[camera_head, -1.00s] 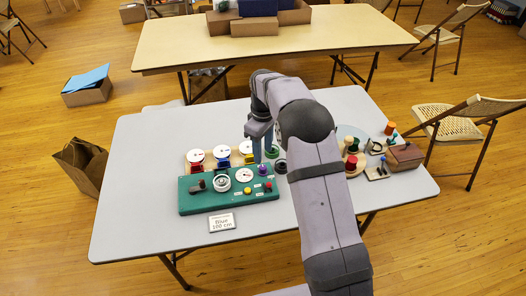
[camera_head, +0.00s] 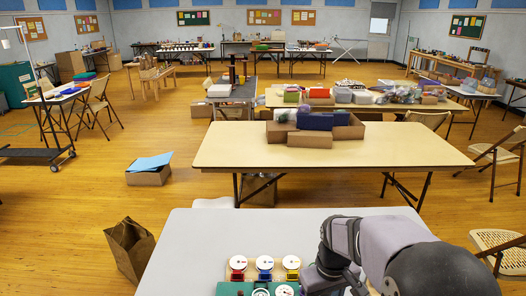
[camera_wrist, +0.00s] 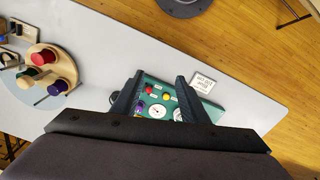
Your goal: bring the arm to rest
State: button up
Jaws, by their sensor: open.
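My gripper (camera_wrist: 160,77) is open and empty in the wrist view, its two dark fingers spread apart. It is above the grey table (camera_wrist: 110,45), with the green panel (camera_wrist: 212,108) seen between and beside the fingers. In the head view my arm fills the lower right corner, and my gripper is mostly hidden by the arm and the frame edge.
A white label card (camera_wrist: 203,82) lies by the panel. A round board (camera_wrist: 70,72) with coloured spools stands at the left of the wrist view. A cream table (camera_head: 380,150) with boxes (camera_head: 310,139) stands behind. A paper bag (camera_head: 130,250) stands on the floor at left.

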jog(key=s+m+p, duration=0.1)
jog(key=s+m, duration=0.2)
jog(key=s, duration=1)
jog(key=shift+s+r+p, duration=0.2)
jog(key=shift+p, duration=0.15)
